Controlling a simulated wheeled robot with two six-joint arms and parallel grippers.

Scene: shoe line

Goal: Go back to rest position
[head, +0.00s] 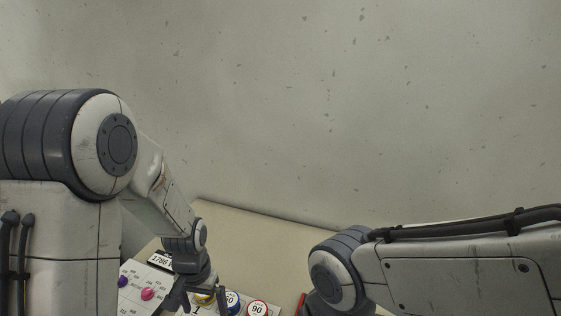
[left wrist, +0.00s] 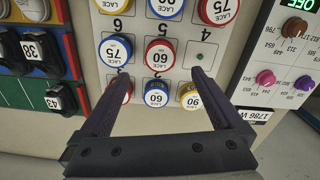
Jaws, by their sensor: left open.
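My left gripper (head: 186,298) is at the bottom of the head view, above the control panel and beside the round lace pieces. In the left wrist view the same gripper (left wrist: 161,73) is open, with nothing held between its fingers. Between and beyond the fingers are round lace pieces, such as a red one marked 60 (left wrist: 159,57) and a blue one marked 60 (left wrist: 156,94). My right arm comes in from the right in the head view; its gripper is out of the picture.
A panel with pink (head: 148,294) and purple (head: 123,281) knobs stands at the lower left. Numbered black blocks (left wrist: 36,48) sit in a coloured rack. The table top (head: 270,240) is bare towards the wall.

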